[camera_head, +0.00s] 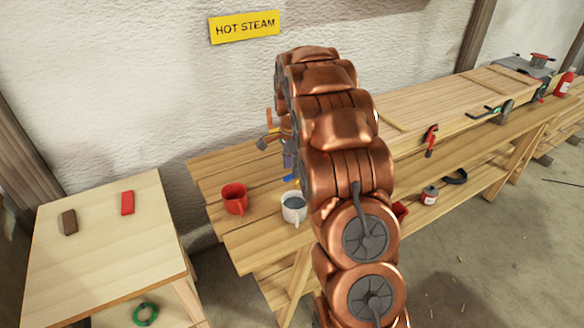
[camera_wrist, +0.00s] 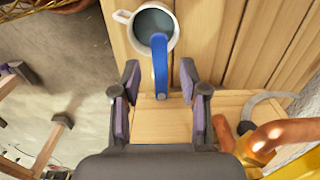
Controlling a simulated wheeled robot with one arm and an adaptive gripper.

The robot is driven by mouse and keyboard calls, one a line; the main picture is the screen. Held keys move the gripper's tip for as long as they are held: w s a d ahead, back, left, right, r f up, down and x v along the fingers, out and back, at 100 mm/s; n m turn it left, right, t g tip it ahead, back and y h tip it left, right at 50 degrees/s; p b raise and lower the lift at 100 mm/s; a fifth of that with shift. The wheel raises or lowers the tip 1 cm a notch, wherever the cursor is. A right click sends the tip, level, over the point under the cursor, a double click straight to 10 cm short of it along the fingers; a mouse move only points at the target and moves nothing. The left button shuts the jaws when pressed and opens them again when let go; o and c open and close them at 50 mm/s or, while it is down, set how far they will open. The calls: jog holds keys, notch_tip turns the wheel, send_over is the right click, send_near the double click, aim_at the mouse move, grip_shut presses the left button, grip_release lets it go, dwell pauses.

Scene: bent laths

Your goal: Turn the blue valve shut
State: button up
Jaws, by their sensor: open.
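The blue valve's handle (camera_wrist: 160,66) shows in the wrist view as a narrow upright blue bar. I cannot tell whether a finger touches the blue parts. In the head view, a small bit of blue (camera_head: 290,178) shows beside my gripper (camera_head: 288,158), above the white mug. My copper arm hides most of the valve there.
A white mug (camera_head: 294,208) of dark liquid stands close to the blue handle, with a red mug (camera_head: 234,198) to its left. A copper pipe (camera_wrist: 284,134) is at the right in the wrist view. A yellow HOT STEAM sign (camera_head: 244,27) hangs on the wall.

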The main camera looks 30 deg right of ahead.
jog(key=shift+f, duration=0.95)
grip_shut()
